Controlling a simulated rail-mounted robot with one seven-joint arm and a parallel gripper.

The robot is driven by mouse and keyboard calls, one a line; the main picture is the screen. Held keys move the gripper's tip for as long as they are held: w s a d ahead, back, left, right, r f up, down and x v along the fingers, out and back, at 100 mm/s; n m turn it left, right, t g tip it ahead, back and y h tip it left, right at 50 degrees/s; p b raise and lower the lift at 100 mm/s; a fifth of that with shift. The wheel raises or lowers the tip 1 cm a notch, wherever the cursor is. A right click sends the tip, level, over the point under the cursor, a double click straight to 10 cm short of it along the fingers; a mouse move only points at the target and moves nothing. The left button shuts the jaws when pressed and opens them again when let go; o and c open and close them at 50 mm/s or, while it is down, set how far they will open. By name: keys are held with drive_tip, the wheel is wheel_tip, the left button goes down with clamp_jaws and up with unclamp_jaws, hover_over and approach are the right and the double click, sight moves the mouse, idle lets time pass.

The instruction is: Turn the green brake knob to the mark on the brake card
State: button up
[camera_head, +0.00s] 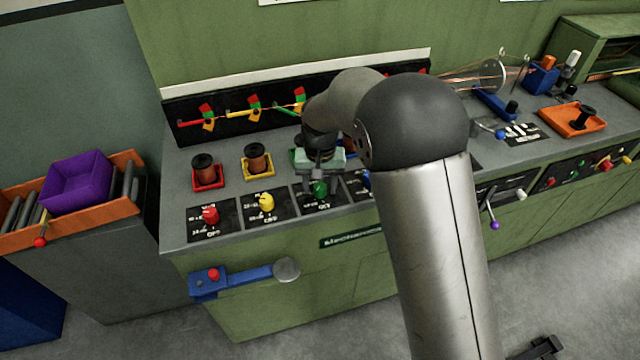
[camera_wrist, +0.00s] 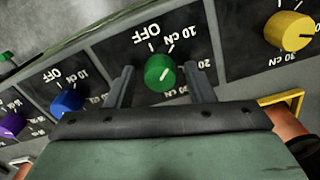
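The green knob (camera_wrist: 160,73) sits on a black dial plate (camera_wrist: 125,50) marked OFF, 10 cN, 20 and 30 cN. In the head view the green knob (camera_head: 319,188) shows just below my gripper (camera_head: 318,174). In the wrist view my gripper (camera_wrist: 159,68) is open, one finger on each side of the knob with gaps between; I cannot tell how far above the plate the fingertips are. A white line shows on the knob's face, but its exact setting is hard to read. I cannot identify the brake card for certain.
A yellow knob (camera_wrist: 290,32) and a blue knob (camera_wrist: 67,100) flank the green one. Red (camera_head: 206,172) and yellow (camera_head: 257,161) spool trays stand behind the knob row. A blue lever (camera_head: 240,276) juts from the bench front. An orange tray (camera_head: 560,120) stands at right.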

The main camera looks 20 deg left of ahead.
sight(320, 187)
idle(0.3)
wheel_tip(320, 187, up, 17)
drive_tip(key=b, duration=0.1)
drive_tip(key=shift+r, duration=0.2)
idle(0.4)
drive_tip(key=s+d+m, duration=0.1)
drive_tip(key=s+d, duration=0.3)
drive_tip(key=d, duration=0.5)
drive_tip(key=s+d+m, duration=0.1)
drive_tip(key=s+d, duration=0.3)
drive_tip(key=d, duration=0.5)
drive_tip(key=s+d+f, duration=0.4)
drive_tip(key=s+d, duration=0.2)
drive_tip(key=s, duration=0.2)
drive_tip(key=s+d+f+m, duration=0.1)
drive_tip(key=s+d+f, duration=0.3)
drive_tip(key=s+d, duration=0.2)
drive_tip(key=s, duration=0.2)
drive_tip(key=shift+s, duration=0.3)
